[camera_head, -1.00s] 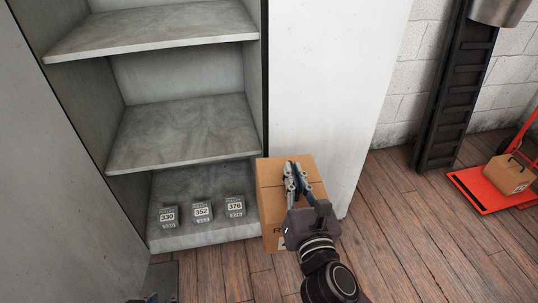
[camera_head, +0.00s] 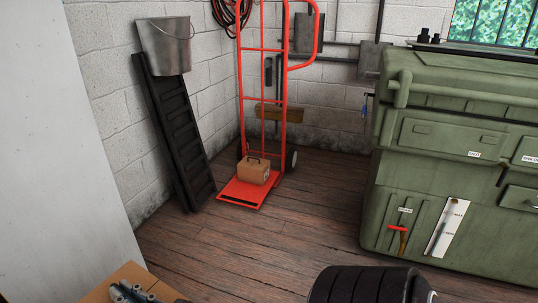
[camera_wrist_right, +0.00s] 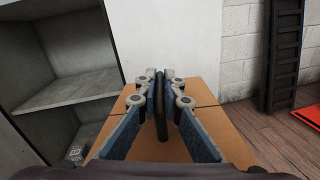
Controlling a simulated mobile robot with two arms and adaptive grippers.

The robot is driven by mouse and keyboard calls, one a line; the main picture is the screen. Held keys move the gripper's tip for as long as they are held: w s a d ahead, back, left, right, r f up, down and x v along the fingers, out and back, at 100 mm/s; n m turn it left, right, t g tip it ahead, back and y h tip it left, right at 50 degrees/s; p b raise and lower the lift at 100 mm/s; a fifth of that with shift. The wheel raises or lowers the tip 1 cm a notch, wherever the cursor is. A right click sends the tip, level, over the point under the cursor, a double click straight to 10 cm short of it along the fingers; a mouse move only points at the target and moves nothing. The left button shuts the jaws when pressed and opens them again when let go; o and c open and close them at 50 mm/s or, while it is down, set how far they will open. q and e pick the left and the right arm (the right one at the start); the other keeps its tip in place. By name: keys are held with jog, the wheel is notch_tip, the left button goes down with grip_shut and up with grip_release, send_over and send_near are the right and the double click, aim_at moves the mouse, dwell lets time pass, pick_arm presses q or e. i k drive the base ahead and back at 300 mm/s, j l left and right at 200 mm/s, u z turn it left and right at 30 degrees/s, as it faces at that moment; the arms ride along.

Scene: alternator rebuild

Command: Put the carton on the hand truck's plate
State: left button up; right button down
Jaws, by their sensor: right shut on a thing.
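A brown carton (camera_head: 128,272) with a dark handle is at the bottom left of the head view, partly cut off. In the wrist view the carton (camera_wrist_right: 228,130) lies below my right gripper (camera_wrist_right: 161,100), whose fingers are shut on its upright handle (camera_wrist_right: 161,122). The gripper (camera_head: 132,292) also shows at the head view's lower edge. The red hand truck (camera_head: 285,90) stands by the back wall, its plate (camera_head: 240,196) flat on the floor. Another small carton (camera_head: 254,171) sits on the plate's back part. My left gripper is out of view.
A black ramp (camera_head: 176,130) leans on the wall left of the hand truck, with a metal bucket (camera_head: 167,45) at its top. A green machine (camera_head: 450,130) stands at right. The wooden floor (camera_head: 280,235) before the plate is clear. Open shelving (camera_wrist_right: 70,95) is left in the wrist view.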

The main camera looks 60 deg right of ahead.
aim_at(245, 189)
jog(key=i+l+z, duration=0.15)
jog(key=l+z, duration=0.2)
jog(key=i+l+z, duration=0.15)
jog(key=z, duration=0.2)
jog(key=i+l+z, duration=0.55)
jog(key=i, duration=0.25)
jog(key=i+l+z, duration=0.2)
jog(key=i, duration=0.3)
jog(key=i+l, duration=0.15)
jog(key=i, duration=0.2)
jog(key=i+l, duration=0.15)
jog(key=i, duration=0.2)
jog(key=i+l+z, duration=0.1)
jog(key=i, duration=0.3)
